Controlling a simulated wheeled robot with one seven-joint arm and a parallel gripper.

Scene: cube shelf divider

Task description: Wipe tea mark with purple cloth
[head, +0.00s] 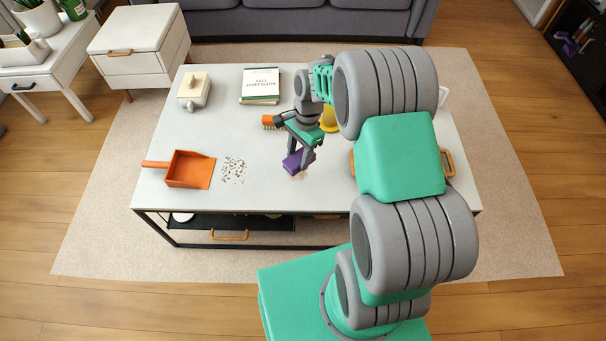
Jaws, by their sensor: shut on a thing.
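The purple cloth (293,164) is a small folded block near the front middle of the pale coffee table. My gripper (299,156) is shut on it from above, fingers pointing down. The cloth is at or just above the tabletop; I cannot tell if it touches. A faint brown tea mark (300,176) shows on the table at the cloth's front right edge. Part of the mark may be hidden under the cloth.
An orange dustpan (190,169) and crumbs (233,170) lie left. An orange brush (268,122), a book (260,86), a cream lidded pot (194,90) and a yellow item (329,119) stand farther back. My arm hides much of the table's right side, including most of a wooden-handled thing (447,162).

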